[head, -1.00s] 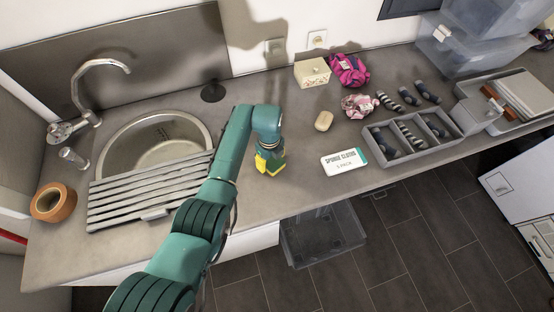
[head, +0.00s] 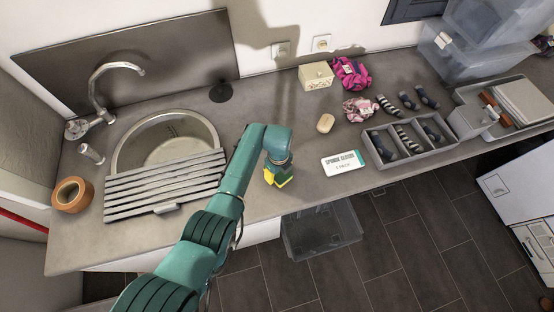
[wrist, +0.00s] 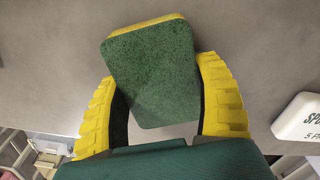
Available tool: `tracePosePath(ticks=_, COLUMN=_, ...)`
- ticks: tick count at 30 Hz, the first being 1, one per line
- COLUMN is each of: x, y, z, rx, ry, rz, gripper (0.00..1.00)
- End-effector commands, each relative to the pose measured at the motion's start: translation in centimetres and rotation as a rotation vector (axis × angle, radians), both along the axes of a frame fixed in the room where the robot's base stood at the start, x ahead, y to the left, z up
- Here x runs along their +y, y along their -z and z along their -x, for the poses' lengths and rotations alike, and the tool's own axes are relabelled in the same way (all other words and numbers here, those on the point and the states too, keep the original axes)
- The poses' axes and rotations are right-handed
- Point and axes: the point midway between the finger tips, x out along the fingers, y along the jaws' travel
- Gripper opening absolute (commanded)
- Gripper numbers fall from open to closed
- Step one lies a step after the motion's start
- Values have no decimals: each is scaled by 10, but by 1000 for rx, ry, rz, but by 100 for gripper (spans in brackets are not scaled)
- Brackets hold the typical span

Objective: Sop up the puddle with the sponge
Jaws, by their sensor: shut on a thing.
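The sponge (wrist: 155,72) is a block with a dark green scouring face and a yellow layer along its far edge. In the wrist view it sits tilted between the two yellow fingers of my gripper (wrist: 160,105), which is shut on it. In the head view my gripper (head: 277,178) is low over the grey counter (head: 300,195), between the sink and the white card; the sponge is hard to tell from the fingers there. I cannot tell whether the sponge touches the counter. I cannot make out a puddle in either view.
A sink (head: 165,140) with a slatted drainer (head: 165,183) lies left of my arm. The white sponge-cloth pack (head: 344,163), soap (head: 325,123) and a grey divided tray (head: 408,143) lie to the right. The counter's front edge is close to my gripper.

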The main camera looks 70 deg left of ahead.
Motion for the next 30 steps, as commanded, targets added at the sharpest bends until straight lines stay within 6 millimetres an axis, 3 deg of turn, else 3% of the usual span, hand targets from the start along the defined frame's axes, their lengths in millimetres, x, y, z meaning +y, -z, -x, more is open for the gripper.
tracePosePath(ticks=10, x=1, y=3, z=-3, rx=-2, ry=0, rz=-2, gripper=38)
tracePosePath(ticks=30, x=18, y=5, z=-40, rx=-2, ry=1, rz=-2, gripper=38)
